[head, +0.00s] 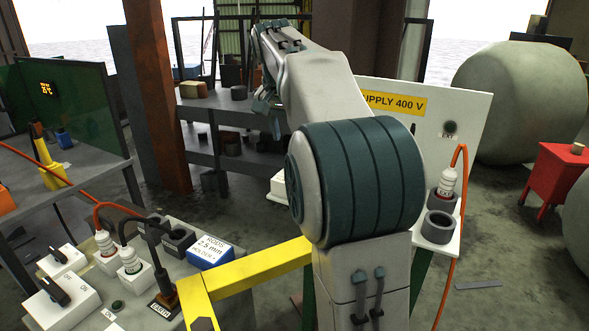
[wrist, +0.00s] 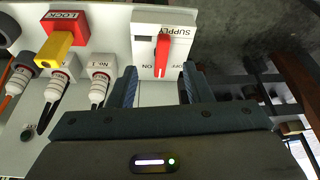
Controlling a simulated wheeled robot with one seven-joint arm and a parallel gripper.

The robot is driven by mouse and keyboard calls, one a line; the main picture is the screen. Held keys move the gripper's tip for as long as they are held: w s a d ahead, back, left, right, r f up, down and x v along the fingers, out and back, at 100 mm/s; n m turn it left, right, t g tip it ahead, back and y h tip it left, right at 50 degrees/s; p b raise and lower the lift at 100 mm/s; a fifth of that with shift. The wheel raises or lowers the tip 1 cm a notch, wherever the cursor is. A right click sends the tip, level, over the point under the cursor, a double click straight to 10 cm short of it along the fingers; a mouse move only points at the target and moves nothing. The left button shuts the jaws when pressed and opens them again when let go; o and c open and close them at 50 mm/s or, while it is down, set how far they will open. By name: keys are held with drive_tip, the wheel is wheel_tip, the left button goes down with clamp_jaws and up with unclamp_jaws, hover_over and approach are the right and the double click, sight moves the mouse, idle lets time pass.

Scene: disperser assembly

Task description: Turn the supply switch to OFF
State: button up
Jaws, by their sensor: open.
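The supply switch (wrist: 163,45) is a white box with a red handle (wrist: 162,57) in the wrist view. Its SUPPLY label appears upside down, with ON at lower left and OFF at lower right. The handle stands nearly upright in the picture, its lower end around the gap between the two labels. My gripper (wrist: 159,82) is open, with one finger on each side of the handle's lower end.
In the wrist view, a red LOCK block (wrist: 66,27) with a yellow part and several plugs (wrist: 100,80) sit left of the switch. In the head view, a bench (head: 205,290) with black-handled switches stands lower left, beside a yellow frame (head: 255,268).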

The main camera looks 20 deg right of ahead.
drive_tip(key=w+d+f+b, duration=0.1)
drive_tip(key=w+d+f, duration=0.1)
drive_tip(key=f, duration=0.2)
drive_tip(key=w+d+f+m+b, duration=0.1)
drive_tip(key=w+d+f+b, duration=0.1)
drive_tip(key=w+f, duration=0.1)
drive_tip(key=w+d+f+m+h+b, duration=0.1)
drive_tip(key=w+d+f, duration=0.1)
drive_tip(key=f, duration=0.3)
drive_tip(key=shift+w+d+f, duration=0.15)
drive_tip(key=shift+w+d, duration=0.05)
drive_tip(key=shift+d, duration=0.2)
drive_tip(key=shift+c, duration=0.3)
drive_tip(key=c, duration=0.9)
